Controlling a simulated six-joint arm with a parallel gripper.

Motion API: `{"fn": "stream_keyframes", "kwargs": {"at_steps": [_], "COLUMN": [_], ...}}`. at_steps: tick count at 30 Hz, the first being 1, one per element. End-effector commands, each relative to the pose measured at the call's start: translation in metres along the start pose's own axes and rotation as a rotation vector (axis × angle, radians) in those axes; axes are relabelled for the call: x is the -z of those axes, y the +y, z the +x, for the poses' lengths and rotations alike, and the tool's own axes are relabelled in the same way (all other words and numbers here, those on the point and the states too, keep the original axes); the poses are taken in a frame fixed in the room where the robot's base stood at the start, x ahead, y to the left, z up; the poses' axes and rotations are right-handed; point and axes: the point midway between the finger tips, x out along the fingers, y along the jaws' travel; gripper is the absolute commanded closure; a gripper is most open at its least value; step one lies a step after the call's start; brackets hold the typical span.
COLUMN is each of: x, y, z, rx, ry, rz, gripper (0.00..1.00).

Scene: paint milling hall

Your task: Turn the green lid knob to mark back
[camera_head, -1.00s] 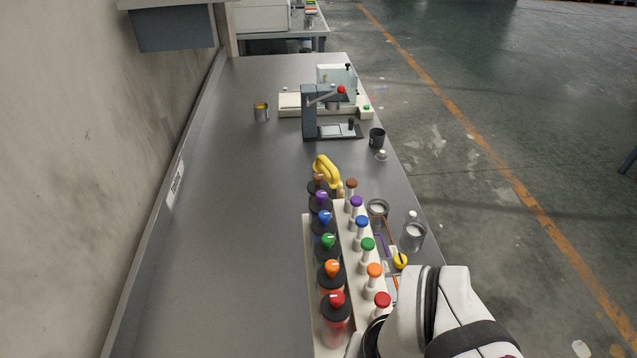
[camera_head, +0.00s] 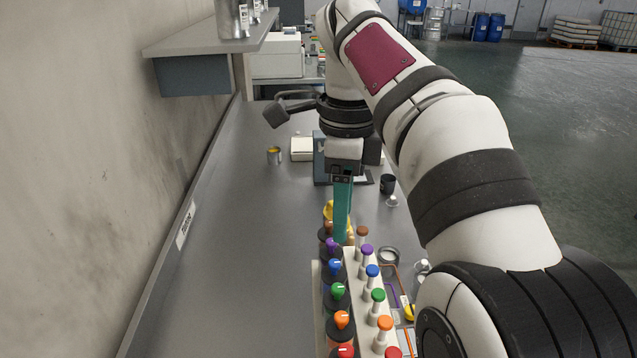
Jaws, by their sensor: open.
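The green lid knob (camera_head: 338,290) sits on a dark lid in the left row of jars, between the blue knob (camera_head: 335,266) behind it and the orange knob (camera_head: 342,319) in front. It carries a small light pointer line; its exact heading and any marks on the lid are too small to read. My gripper (camera_head: 342,238) hangs downward with teal fingers over the far end of the rows, behind the green knob and apart from it. It is open, though the fingers overlap from this angle, and no object shows in it.
A purple knob (camera_head: 332,244) stands between my gripper and the blue one. A right row of capped pegs includes another green cap (camera_head: 378,295). A yellow object (camera_head: 328,210) lies behind the rows.

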Motion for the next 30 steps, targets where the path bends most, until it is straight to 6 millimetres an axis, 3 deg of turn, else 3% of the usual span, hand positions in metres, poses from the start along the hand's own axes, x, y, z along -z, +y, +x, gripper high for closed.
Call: {"fn": "stream_keyframes", "kwargs": {"at_steps": [5,12,18,23,30], "x": [-0.001,-0.001,-0.002,-0.002,-0.002], "y": [0.000,-0.001,-0.001,-0.001,-0.001], "z": [0.027,0.100,0.140,0.154,0.156], "rx": [-0.003,-0.003,0.000,0.002,0.003], "ry": [-0.001,0.000,-0.002,-0.003,-0.003], "rz": [0.016,0.014,0.014,0.014,0.014], "gripper": [0.42,0.42,0.42,0.42,0.42]}}
